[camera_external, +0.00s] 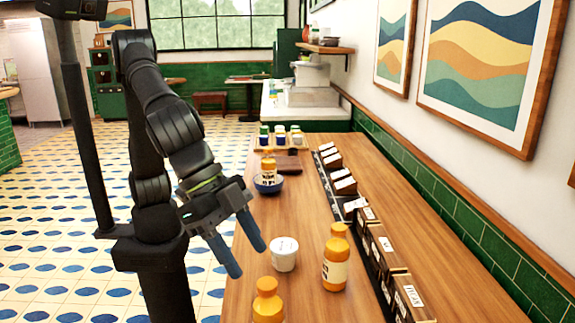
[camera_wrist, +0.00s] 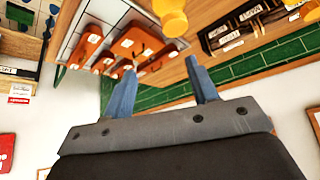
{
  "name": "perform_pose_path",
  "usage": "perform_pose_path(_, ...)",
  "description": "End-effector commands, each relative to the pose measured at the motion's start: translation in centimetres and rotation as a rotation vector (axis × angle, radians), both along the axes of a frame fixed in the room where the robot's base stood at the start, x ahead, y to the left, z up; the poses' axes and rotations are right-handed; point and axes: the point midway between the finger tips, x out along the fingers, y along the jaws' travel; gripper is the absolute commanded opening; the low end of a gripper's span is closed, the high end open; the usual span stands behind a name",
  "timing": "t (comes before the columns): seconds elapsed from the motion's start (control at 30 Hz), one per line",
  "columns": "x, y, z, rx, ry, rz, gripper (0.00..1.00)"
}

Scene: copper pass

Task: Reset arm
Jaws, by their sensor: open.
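My gripper (camera_external: 238,243) has blue fingers spread apart with nothing between them. In the external view it hangs in the air over the left edge of the wooden counter (camera_external: 292,212), left of a white tub (camera_external: 284,254). In the wrist view the two fingers of my gripper (camera_wrist: 158,82) stand apart, and part of a yellow-orange bottle (camera_wrist: 172,18) shows beyond them.
Orange bottles stand at the counter's front (camera_external: 267,302) and right of the tub (camera_external: 335,262). Labelled brown boxes (camera_external: 382,250) line the right side. Jars (camera_external: 280,138) stand at the back.

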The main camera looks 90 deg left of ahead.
Motion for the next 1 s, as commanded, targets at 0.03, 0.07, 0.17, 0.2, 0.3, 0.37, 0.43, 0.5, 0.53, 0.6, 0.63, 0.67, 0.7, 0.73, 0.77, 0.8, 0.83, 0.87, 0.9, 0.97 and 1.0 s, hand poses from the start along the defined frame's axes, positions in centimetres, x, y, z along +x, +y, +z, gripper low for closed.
perform_pose_path(0.03, 1.1, 0.3, -0.1, -0.001, 0.001, -0.002, 0.54)
perform_pose_path(0.07, 1.6, 0.5, -0.2, -0.001, 0.000, -0.008, 0.54)
perform_pose_path(0.17, 3.4, 1.1, -0.3, -0.003, -0.003, -0.023, 0.54)
perform_pose_path(0.2, 4.2, 1.3, -0.4, -0.005, -0.004, -0.029, 0.54)
perform_pose_path(0.3, 6.0, 1.9, -0.6, -0.006, -0.009, -0.044, 0.54)
perform_pose_path(0.37, 7.2, 2.4, -0.6, -0.009, -0.013, -0.053, 0.54)
perform_pose_path(0.43, 8.4, 2.8, -1.1, -0.009, -0.014, -0.058, 0.54)
perform_pose_path(0.5, 9.5, 3.2, -1.9, -0.009, -0.014, -0.058, 0.54)
perform_pose_path(0.53, 10.0, 3.4, -2.2, -0.009, -0.015, -0.059, 0.54)
perform_pose_path(0.6, 11.1, 3.9, -2.9, -0.009, -0.014, -0.058, 0.54)
perform_pose_path(0.63, 11.6, 4.0, -3.2, -0.010, -0.014, -0.059, 0.54)
perform_pose_path(0.67, 12.0, 4.2, -3.5, -0.009, -0.015, -0.059, 0.54)
perform_pose_path(0.7, 12.7, 4.5, -4.0, -0.009, -0.013, -0.058, 0.54)
perform_pose_path(0.73, 13.2, 4.7, -4.3, -0.009, -0.015, -0.059, 0.54)
perform_pose_path(0.77, 13.6, 4.8, -4.6, -0.009, -0.014, -0.058, 0.54)
perform_pose_path(0.8, 14.2, 5.0, -5.0, -0.009, -0.013, -0.059, 0.54)
perform_pose_path(0.83, 14.7, 5.3, -5.4, -0.009, -0.013, -0.058, 0.54)
perform_pose_path(0.87, 15.2, 5.5, -5.6, -0.009, -0.013, -0.058, 0.54)
perform_pose_path(0.9, 15.8, 5.6, -6.0, -0.008, -0.015, -0.060, 0.54)
perform_pose_path(0.97, 16.7, 6.0, -6.6, -0.009, -0.013, -0.059, 0.54)
perform_pose_path(1.0, 17.2, 6.2, -6.9, -0.009, -0.014, -0.059, 0.54)
